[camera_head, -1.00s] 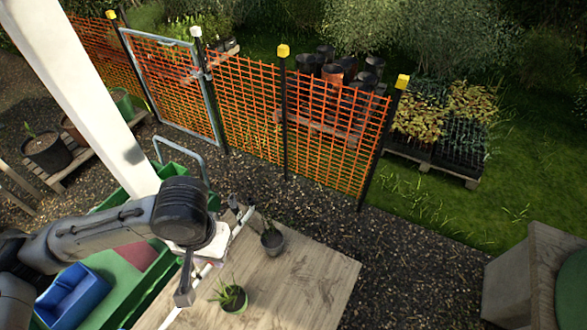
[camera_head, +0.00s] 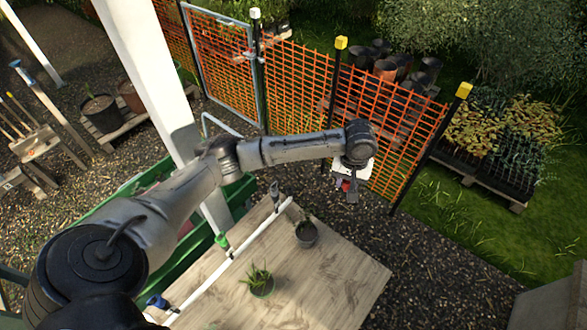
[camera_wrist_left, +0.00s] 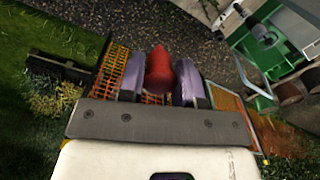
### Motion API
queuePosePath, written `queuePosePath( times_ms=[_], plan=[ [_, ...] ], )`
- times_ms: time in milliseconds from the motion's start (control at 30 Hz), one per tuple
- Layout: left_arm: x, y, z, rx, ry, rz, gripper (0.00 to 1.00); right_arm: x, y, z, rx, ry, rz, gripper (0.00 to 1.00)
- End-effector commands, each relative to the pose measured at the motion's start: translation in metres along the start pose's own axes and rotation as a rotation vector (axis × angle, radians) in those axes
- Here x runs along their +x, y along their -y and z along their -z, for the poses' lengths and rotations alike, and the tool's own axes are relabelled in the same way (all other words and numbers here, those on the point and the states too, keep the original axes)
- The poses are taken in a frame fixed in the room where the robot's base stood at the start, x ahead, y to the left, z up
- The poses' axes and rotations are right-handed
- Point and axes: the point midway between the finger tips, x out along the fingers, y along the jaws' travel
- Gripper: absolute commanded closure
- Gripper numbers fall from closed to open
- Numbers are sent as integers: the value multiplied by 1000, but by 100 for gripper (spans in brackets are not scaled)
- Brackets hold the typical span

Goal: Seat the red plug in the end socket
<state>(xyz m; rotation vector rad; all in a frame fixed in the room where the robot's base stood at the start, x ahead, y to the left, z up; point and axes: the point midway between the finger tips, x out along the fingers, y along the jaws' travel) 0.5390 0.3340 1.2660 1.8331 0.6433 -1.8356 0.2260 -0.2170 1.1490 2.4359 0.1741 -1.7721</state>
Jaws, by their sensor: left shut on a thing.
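My left gripper (camera_head: 348,188) is shut on the red plug (camera_head: 346,184), held up in the air beyond the far edge of the table in the head view. In the left wrist view the red plug (camera_wrist_left: 159,68) sits between the two purple-grey fingers of my left gripper (camera_wrist_left: 160,84). A white pipe (camera_head: 245,250) runs along the left side of the table with a blue fitting (camera_head: 157,302), a green fitting (camera_head: 222,241) and a grey fitting (camera_head: 275,192) along it. I cannot make out the end socket's opening. The plug is well apart from the pipe. My right gripper is not in view.
Two potted plants, one nearer (camera_head: 261,283) and one farther (camera_head: 306,234), stand on the wooden table (camera_head: 335,285). A green bin (camera_head: 240,193) stands left of the table. A white post (camera_head: 150,70) rises behind my left arm. Orange mesh fence (camera_head: 300,85) crosses behind.

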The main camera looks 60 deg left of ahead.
Motion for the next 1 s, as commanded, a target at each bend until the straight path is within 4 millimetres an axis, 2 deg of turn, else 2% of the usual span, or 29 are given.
queuePosePath(
  times_ms=[33,100,200,400,500,700,1000],
  plan=[
    [18,18,17,-76,8,7,90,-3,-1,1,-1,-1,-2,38],
    [40,42,38,-166,8,6,90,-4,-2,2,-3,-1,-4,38],
    [70,79,60,-278,7,7,90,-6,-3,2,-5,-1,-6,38],
    [116,144,83,-437,5,4,90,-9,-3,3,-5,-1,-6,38],
    [131,169,88,-487,3,3,90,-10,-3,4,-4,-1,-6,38],
    [148,197,90,-541,2,-1,90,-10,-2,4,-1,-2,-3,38],
    [158,203,91,-553,1,-2,90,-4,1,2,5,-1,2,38]
  ],
)
